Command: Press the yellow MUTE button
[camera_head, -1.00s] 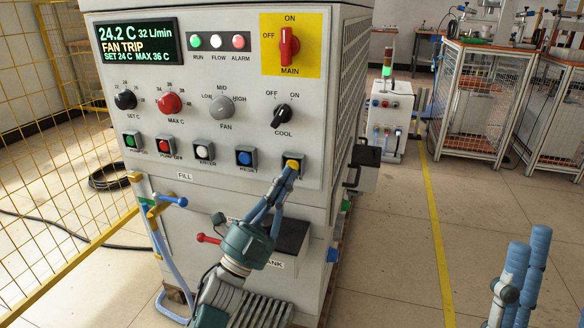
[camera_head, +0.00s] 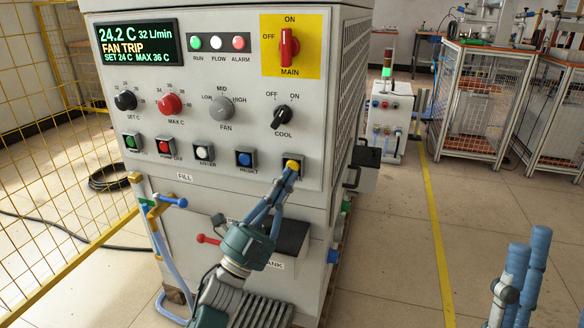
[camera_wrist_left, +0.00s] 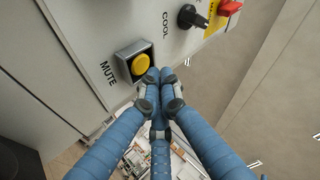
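The yellow MUTE button (camera_head: 292,164) sits in a square dark housing at the lower right of the grey panel. In the left wrist view the shut fingertips (camera_wrist_left: 157,78) overlap the housing's edge just right of the button; contact cannot be told. My right gripper (camera_head: 529,250) is at the lower right, its blue fingers apart and empty, far from the panel.
The panel (camera_head: 215,130) also carries a blue RESET button (camera_head: 245,158), a COOL knob (camera_head: 282,117) and a red MAIN switch (camera_head: 289,47). The display (camera_head: 138,43) reads FAN TRIP. A yellow mesh fence (camera_head: 45,160) stands left. Open floor (camera_head: 390,240) lies right.

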